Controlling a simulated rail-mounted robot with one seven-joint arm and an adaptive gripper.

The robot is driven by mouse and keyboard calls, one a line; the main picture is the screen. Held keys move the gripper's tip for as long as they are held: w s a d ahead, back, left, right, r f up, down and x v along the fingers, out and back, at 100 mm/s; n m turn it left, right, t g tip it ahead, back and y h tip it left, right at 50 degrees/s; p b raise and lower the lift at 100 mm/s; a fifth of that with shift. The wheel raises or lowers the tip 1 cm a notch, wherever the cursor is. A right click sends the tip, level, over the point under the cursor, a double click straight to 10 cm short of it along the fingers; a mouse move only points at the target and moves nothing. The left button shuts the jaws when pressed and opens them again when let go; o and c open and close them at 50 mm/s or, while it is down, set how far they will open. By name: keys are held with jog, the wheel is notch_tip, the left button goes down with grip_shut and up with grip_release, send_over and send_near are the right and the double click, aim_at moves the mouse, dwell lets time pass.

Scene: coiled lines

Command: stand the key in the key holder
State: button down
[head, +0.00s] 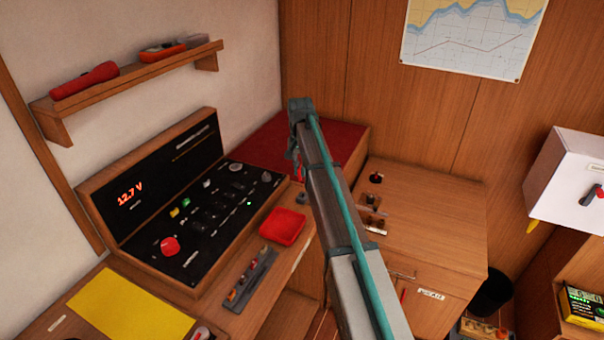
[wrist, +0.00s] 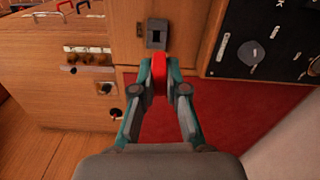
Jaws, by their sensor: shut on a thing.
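My gripper (head: 295,166) is shut on the red key (wrist: 159,72), whose red part stands between the fingertips in the wrist view. In the head view only a thin red sliver of it shows, and my arm hides much of the gripper. The key holder (wrist: 157,33), a small grey block with a dark square opening, lies just beyond the fingertips in the wrist view. It also shows in the head view (head: 301,198) at the desk's edge, below the gripper. The key appears apart from the opening; its lower end cannot be made out.
The open panel box (head: 120,185) with knobs and switches stands left of the holder. A red tray (head: 283,227) and a grey rack (head: 250,281) lie on the desk in front. A red cushion (head: 270,150) lies behind. A wooden cabinet (head: 440,215) with knobs stands at right.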

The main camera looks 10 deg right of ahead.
jog(key=shift+s+d+m, duration=0.2)
jog(key=shift+d+m, duration=0.2)
jog(key=shift+d, duration=0.05)
jog(key=shift+r, duration=0.1)
jog(key=shift+w+f, duration=0.3)
jog(key=shift+f, duration=0.15)
jog(key=shift+s+a+f+b, duration=0.15)
jog(key=shift+f+b, duration=0.15)
jog(key=shift+b, duration=0.15)
jog(key=b, duration=0.3)
send_over(303, 198)
jog(key=w, duration=0.1)
jog(key=shift+w+f, duration=0.15)
jog(key=shift+f, duration=2.25)
jog(key=shift+p, duration=0.65)
jog(key=shift+f, duration=1.65)
dwell(0.5)
jog(key=c, duration=1.1)
grip_release()
jog(key=shift+r, duration=0.1)
